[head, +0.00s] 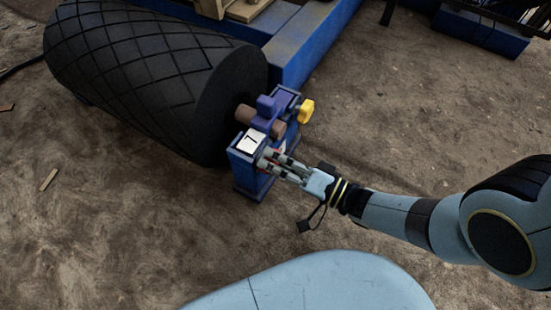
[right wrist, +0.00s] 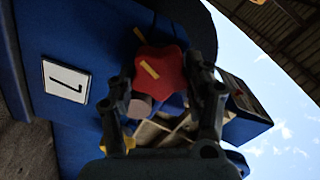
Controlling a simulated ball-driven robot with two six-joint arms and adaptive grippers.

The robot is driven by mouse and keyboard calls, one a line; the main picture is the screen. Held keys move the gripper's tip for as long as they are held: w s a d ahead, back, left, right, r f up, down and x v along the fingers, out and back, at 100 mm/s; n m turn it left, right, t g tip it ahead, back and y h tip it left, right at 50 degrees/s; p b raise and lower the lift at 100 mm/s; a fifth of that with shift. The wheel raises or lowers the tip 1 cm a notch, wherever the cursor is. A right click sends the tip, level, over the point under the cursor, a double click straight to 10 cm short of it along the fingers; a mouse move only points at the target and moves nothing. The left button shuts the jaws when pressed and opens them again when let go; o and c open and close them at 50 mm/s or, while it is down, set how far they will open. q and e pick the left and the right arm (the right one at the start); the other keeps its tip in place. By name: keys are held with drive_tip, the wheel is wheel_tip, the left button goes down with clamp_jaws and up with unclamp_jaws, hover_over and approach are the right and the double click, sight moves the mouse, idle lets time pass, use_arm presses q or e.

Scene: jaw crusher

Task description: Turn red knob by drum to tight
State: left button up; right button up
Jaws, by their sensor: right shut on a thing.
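The red knob (right wrist: 166,72) is a lobed star shape with a yellow stripe, in the middle of the right wrist view. It sits by the blue bracket (head: 246,178) at the end of the black drum (head: 125,62). My right gripper (head: 270,160) is at the bracket's near side in the head view. In the right wrist view its two fingers stand on either side of the knob, shut on it. In the head view the knob is mostly hidden by the fingers. My left gripper is not in view.
A white plate marked 7 (head: 251,141) is on the bracket, below a brown shaft (head: 247,113). A yellow knob (head: 306,111) sticks out on the bracket's far right. A blue beam (head: 312,42) runs behind. The dirt ground (head: 110,230) in front is mostly clear.

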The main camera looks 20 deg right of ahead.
drive_tip(key=shift+s+f+m, duration=0.1)
drive_tip(key=shift+m, duration=0.3)
drive_tip(key=o, duration=1.2)
drive_tip(key=shift+r, duration=5.05)
